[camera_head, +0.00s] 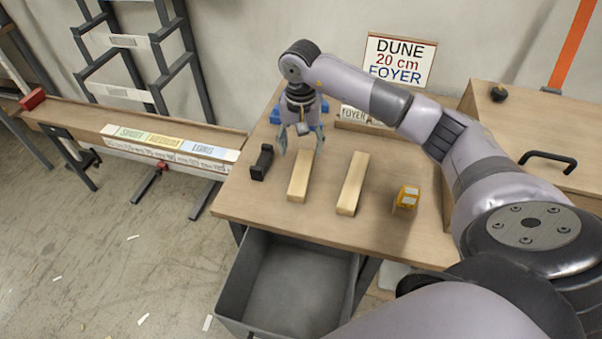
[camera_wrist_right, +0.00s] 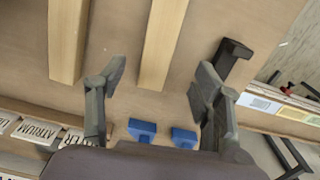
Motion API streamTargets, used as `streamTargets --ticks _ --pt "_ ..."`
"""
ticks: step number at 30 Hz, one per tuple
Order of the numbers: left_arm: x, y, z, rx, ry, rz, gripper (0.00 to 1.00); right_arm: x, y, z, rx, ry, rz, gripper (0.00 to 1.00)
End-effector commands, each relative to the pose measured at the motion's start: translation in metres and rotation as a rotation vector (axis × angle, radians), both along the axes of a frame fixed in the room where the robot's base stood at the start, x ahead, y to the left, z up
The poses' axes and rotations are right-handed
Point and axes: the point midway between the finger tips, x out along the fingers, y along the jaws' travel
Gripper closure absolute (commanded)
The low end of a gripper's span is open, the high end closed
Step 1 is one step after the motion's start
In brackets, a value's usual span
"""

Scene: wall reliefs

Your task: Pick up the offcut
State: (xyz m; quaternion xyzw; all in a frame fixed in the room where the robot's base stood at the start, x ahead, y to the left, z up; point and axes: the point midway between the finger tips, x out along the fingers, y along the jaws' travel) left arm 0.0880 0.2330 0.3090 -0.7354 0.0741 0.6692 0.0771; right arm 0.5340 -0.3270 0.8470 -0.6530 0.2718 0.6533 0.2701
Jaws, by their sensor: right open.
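Two pale wooden pieces lie side by side on the wooden table (camera_head: 240,205). The left piece (camera_head: 300,176) also shows in the right wrist view (camera_wrist_right: 163,45), between my finger lines and beyond the fingertips. The right piece (camera_head: 352,184) also shows in the wrist view (camera_wrist_right: 67,40), to the left of my fingers. I cannot tell which one is the offcut. My right gripper (camera_head: 301,143) is open and empty, pointing down above the far end of the left piece. Its two fingers stand wide apart in the wrist view (camera_wrist_right: 160,80). My left gripper is not in view.
A black block (camera_head: 261,162) stands left of the left piece. A yellow object (camera_head: 407,197) sits to the right. Blue items (camera_wrist_right: 142,130) and a lettered rack (camera_head: 355,116) are behind. A grey bin (camera_head: 250,285) is below the front edge. A labelled rail (camera_head: 75,115) is left.

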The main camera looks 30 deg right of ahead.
Motion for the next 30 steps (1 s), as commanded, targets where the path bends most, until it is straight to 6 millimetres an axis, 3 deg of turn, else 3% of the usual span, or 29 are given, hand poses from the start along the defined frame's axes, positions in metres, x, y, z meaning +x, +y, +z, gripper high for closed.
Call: streamTargets --ticks 4,13,21,30 --pt "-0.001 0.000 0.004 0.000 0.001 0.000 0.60 -0.001 0.001 -0.027 0.003 0.003 0.000 0.39" --pt "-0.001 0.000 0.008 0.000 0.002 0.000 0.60 -0.002 0.001 -0.050 0.003 0.003 0.000 0.39" --pt "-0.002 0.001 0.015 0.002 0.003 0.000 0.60 -0.004 0.001 -0.088 0.004 0.002 -0.001 0.39" --pt "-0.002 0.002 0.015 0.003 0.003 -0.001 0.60 -0.003 0.001 -0.094 0.002 -0.002 0.000 0.39"
